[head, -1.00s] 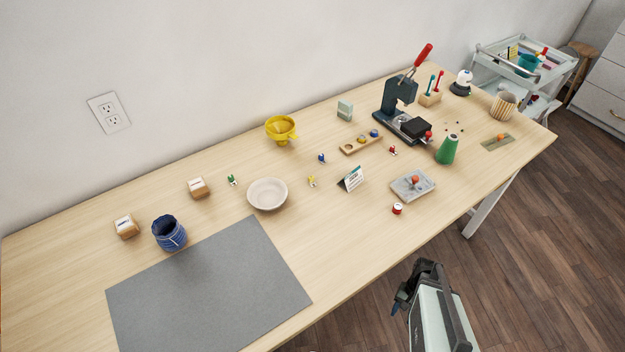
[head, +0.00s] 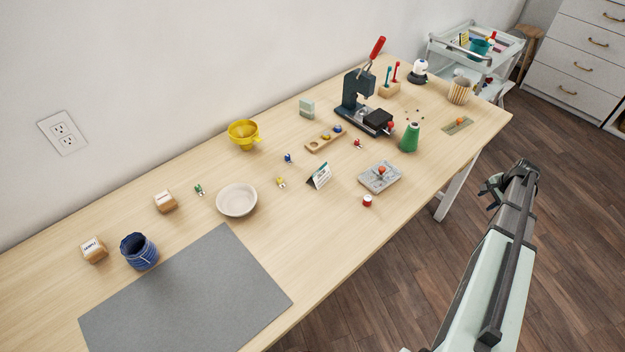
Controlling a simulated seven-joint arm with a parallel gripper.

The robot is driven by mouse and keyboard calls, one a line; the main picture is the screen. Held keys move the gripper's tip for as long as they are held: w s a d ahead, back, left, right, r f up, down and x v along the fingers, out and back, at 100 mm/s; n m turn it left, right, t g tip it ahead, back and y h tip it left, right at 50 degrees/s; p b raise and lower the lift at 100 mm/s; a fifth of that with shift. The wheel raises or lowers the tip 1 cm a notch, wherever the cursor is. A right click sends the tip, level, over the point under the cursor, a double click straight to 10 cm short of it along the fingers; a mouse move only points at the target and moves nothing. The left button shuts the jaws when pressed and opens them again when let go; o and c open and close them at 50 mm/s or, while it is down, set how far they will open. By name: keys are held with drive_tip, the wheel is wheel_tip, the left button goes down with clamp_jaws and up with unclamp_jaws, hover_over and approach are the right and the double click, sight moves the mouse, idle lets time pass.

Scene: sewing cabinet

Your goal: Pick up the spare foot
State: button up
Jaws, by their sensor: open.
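Several small coloured pieces that look like feet lie apart on the wooden table: a green one (head: 199,189), a blue one (head: 288,158), a yellow one (head: 281,182) and a red one (head: 358,143). Which of them is the spare foot I cannot tell. A small sign (head: 319,176) stands near the yellow piece; its writing is too small to read. My gripper (head: 488,190) is open and appears empty, out past the table's front right edge, over the floor and well away from these pieces.
A dark press with a red handle (head: 357,95), a green cone (head: 409,138) and a grey plate (head: 380,177) stand on the right half. A white bowl (head: 237,200), yellow funnel (head: 243,134) and blue pot (head: 139,251) stand left. The grey mat (head: 185,295) is bare.

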drive_tip(key=w+d+r+t, duration=0.1)
drive_tip(key=w+r, duration=0.3)
drive_tip(key=r, duration=0.3)
drive_tip(key=w+d+r+t, duration=0.1)
drive_tip(key=w+r, duration=0.3)
drive_tip(key=r, duration=0.3)
drive_tip(key=w+a+r+n, duration=0.4)
drive_tip(key=a+r, duration=0.3)
drive_tip(key=a, duration=0.5)
drive_tip(key=w+a+r+n, duration=0.3)
drive_tip(key=w+a+r, duration=0.2)
drive_tip(key=a+r, duration=0.45)
drive_tip(key=n+g, duration=0.5)
drive_tip(key=n, duration=0.9)
hover_over(277, 179)
wheel_tip(277, 179, down, 4)
drive_tip(key=shift+h, duration=0.3)
wheel_tip(277, 179, down, 8)
drive_tip(key=shift+r, duration=0.2)
drive_tip(key=shift+w+d+f, duration=0.1)
drive_tip(key=shift+w+f, duration=0.05)
drive_tip(key=shift+f, duration=1.2)
drive_tip(key=shift+w+d+f, duration=0.1)
drive_tip(key=shift+w+f, duration=0.05)
drive_tip(key=shift+f, duration=1.15)
